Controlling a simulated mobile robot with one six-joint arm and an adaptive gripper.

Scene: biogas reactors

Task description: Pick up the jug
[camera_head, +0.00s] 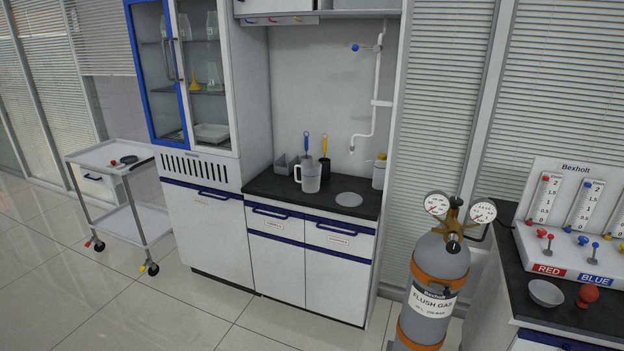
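A pale, translucent jug (311,176) stands upright on the black countertop (269,186) of the lab cabinet in the middle of the view. Its handle is on its left side. A dark holder (325,172) with a yellow-handled tool stands close behind it on the right, and a blue-handled tool (306,143) rises behind or out of the jug; I cannot tell which. My gripper is not in view.
A round sink (349,199) lies right of the jug, below a white pipe tap (376,100). A gas cylinder (435,285) stands on the floor at the right. A white trolley (108,158) stands at the left. Open tiled floor (130,315) lies in front.

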